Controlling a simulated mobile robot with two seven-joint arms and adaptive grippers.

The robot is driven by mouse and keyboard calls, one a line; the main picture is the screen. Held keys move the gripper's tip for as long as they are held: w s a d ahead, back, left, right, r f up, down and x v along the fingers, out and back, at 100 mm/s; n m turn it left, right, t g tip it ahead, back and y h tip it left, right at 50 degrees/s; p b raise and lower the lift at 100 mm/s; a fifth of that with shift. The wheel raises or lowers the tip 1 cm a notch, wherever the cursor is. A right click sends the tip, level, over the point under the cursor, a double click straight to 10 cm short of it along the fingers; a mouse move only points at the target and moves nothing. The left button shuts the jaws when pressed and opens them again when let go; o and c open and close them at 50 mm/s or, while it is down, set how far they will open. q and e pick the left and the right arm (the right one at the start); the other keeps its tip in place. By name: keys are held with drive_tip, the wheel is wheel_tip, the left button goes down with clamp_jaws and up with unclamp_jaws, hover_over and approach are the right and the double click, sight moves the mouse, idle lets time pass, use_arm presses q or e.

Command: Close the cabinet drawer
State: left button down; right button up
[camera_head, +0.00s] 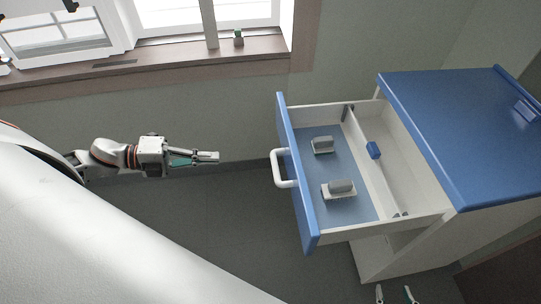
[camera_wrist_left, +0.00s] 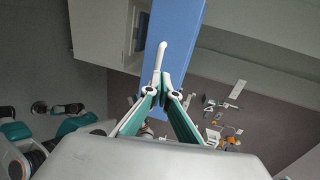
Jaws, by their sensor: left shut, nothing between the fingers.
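The cabinet (camera_head: 462,130) is white with a blue top and stands at the right of the head view. Its drawer (camera_head: 330,215) is pulled out to the left, with a blue front (camera_head: 297,175) and a white bar handle (camera_head: 276,170). In the left wrist view the blue front (camera_wrist_left: 185,35) and handle (camera_wrist_left: 159,58) lie ahead of the fingertips. My left gripper (camera_head: 217,157) is shut and empty, left of the handle with a gap between. It also shows in the left wrist view (camera_wrist_left: 164,80). My right gripper (camera_head: 395,294) shows only two separated fingertips at the bottom edge.
A window sill (camera_head: 150,57) with a small plant (camera_head: 238,38) is behind. Several small things (camera_wrist_left: 230,125) appear below in the wrist view.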

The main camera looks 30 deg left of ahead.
use_arm(q)
drive_tip(key=b+x, duration=0.1)
drive_tip(key=x, duration=1.2)
drive_tip(key=shift+d, duration=0.3)
use_arm(e)
drive_tip(key=shift+s+d+f, duration=0.1)
drive_tip(key=shift+s+f, duration=0.35)
drive_tip(key=shift+f, duration=0.4)
use_arm(q)
drive_tip(key=shift+w, duration=0.2)
use_arm(e)
drive_tip(key=shift+w+r, duration=0.1)
